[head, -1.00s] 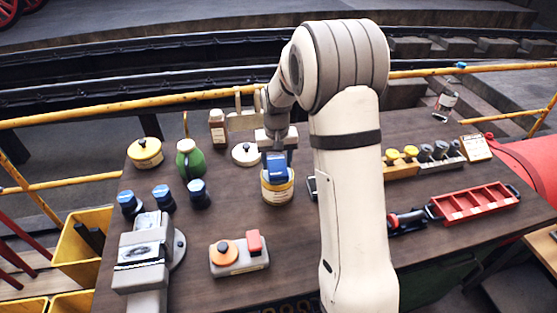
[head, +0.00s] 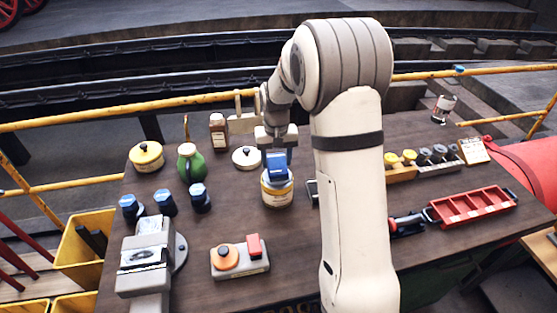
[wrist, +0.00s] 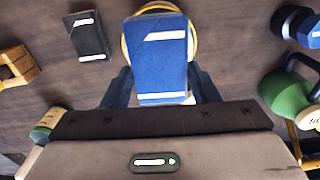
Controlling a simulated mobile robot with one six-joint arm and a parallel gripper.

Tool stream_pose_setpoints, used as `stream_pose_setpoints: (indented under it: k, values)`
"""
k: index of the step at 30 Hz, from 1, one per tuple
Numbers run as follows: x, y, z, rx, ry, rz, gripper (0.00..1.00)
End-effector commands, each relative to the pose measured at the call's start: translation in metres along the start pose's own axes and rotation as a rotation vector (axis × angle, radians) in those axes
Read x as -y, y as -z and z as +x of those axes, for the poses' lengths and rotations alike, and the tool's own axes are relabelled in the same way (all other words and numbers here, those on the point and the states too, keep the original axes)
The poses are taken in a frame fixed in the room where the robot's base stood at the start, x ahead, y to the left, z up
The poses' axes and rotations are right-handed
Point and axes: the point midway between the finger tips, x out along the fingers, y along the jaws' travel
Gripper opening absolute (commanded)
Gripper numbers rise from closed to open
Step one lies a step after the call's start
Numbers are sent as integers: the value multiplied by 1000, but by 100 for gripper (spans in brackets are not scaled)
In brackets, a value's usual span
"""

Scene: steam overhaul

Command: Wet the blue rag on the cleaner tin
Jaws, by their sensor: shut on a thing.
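The blue rag (head: 277,166) is a folded blue block with a pale label. My gripper (head: 275,155) is shut on it and points down. In the wrist view the rag (wrist: 160,58) sits between my two fingers. The cleaner tin (head: 277,193), cream with a yellow band, stands directly under the rag. In the wrist view only the tin's yellow rim (wrist: 127,48) shows around the rag. The rag is at the tin's top; I cannot tell whether it touches or is pressed in.
A green oil can (head: 191,165), a yellow-lidded tin (head: 147,156) and a white lid (head: 246,158) stand to the left. Several blue-capped dark pots (head: 166,201) stand near a vise (head: 146,258). A red tray (head: 472,205) lies right. Bench front of the tin is partly clear.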

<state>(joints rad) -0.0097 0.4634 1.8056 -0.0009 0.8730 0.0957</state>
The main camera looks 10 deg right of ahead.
Motion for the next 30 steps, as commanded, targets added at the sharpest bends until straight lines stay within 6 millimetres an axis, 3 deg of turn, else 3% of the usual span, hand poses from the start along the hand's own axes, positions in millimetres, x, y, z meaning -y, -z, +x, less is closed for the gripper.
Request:
stream_pose_setpoints:
  k: [15, 30]
  values:
    - [0, 0, -42, -1, 0, 0, 36]
    - [0, 0, -42, 0, 0, 0, 36]
